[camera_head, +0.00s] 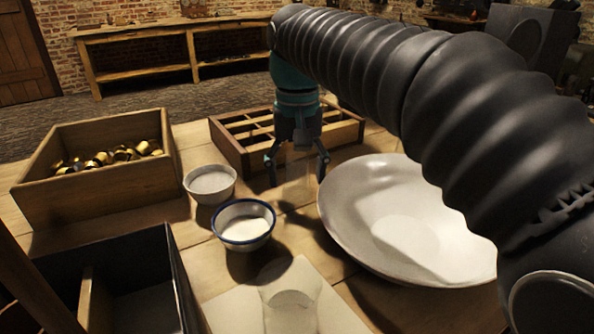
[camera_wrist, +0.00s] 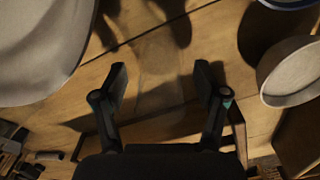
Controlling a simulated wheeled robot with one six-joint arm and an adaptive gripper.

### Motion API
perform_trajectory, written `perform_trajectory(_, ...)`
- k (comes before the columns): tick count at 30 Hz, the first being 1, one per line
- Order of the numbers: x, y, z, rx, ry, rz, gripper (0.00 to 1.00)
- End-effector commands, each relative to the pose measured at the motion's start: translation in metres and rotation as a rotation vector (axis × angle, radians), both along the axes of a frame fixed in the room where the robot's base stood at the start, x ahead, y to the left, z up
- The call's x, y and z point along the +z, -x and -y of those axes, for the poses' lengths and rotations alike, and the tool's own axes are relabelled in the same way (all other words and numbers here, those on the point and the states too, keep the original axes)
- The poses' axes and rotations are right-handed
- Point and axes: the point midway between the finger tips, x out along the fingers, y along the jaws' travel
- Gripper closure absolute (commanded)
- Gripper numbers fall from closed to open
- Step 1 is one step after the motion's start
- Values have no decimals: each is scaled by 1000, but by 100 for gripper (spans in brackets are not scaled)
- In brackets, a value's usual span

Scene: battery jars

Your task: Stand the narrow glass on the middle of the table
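My gripper (camera_head: 297,166) points down over the table, between the wooden divided tray and the white bowls. Its two fingers are spread wide. In the wrist view the gripper (camera_wrist: 161,78) is also open. A faint, clear, upright shape, seemingly the narrow glass (camera_head: 299,182), shows between and below the fingers; its outline is hard to make out. In the wrist view only a pale see-through patch shows there. A wider clear glass (camera_head: 290,302) stands at the front on a pale sheet. The wooden table (camera_head: 290,226) has bare boards around the bowls.
A large white dish (camera_head: 350,215) lies close right of my gripper. The divided tray (camera_head: 232,150) is behind it. A small white bowl (camera_head: 210,185) and a blue-rimmed bowl (camera_head: 244,224) stand left. A wooden box of brass pieces (camera_head: 95,200) and a dark box (camera_head: 140,262) fill the left side.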

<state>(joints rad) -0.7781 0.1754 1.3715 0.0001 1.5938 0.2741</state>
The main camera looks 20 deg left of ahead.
Motion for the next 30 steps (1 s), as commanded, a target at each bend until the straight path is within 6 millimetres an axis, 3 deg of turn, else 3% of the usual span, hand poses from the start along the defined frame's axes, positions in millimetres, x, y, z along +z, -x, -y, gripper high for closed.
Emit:
perform_trajectory(11,8,0,0,0,0,1,27)
perform_trajectory(22,78,-1,-1,0,-2,2,27)
perform_trajectory(30,110,-1,-1,0,0,1,27)
